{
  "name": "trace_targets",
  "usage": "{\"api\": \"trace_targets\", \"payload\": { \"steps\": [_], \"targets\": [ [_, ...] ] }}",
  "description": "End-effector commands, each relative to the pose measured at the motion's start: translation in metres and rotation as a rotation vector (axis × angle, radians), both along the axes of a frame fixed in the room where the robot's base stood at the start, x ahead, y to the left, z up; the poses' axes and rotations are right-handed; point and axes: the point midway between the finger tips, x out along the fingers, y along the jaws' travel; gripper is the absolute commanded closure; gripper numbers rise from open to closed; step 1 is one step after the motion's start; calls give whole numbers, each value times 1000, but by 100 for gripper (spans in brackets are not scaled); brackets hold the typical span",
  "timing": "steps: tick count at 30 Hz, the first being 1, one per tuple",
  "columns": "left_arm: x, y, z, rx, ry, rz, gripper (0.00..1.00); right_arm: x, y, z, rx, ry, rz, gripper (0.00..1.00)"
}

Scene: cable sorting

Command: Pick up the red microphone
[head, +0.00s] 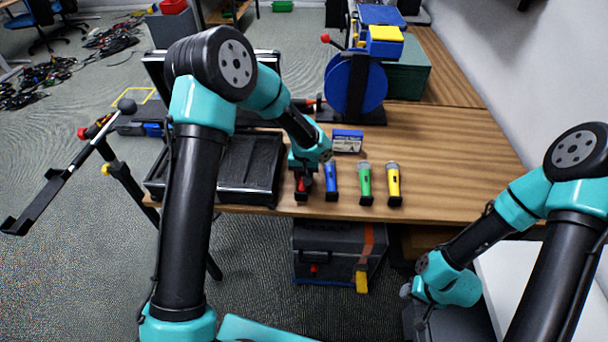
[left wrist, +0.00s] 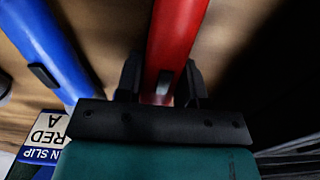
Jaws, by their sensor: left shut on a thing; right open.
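The red microphone (head: 301,188) is at the left end of a row of microphones near the table's front edge. My left gripper (head: 303,168) is over it from above, hiding its upper part. In the left wrist view the red microphone (left wrist: 178,35) runs between the two dark fingers of the left gripper (left wrist: 160,80), which are shut on it. I cannot tell whether its base touches the table. My right gripper (head: 412,298) is low at the right, off the table's front edge, open and away from the microphones.
Blue (head: 331,182), green (head: 365,184) and yellow (head: 393,185) microphones stand to the right of the red one. A small blue and white box (head: 347,141) is behind. An open black case (head: 250,170) lies left. The table's right part is clear.

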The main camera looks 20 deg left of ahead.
Motion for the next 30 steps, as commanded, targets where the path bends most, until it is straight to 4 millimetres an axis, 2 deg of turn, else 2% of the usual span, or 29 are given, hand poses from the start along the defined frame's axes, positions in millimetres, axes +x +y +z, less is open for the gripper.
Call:
{"api": "trace_targets", "payload": {
  "steps": [8, 15, 23, 30],
  "targets": [
    [1, 0, 12, 0, -2, 1, 97, 0, 0, 0, 0, 0, 0, 57],
    [0, -1, 38, -1, -3, 0, 97, 0, 0, 0, 0, 0, 0, 57],
    [-41, -12, 40, 0, 0, -3, 97, 0, 0, 0, 0, 0, 0, 57],
    [-95, -27, 45, 0, 0, -5, 97, 0, 0, 0, 0, 0, 0, 57]
  ]
}}
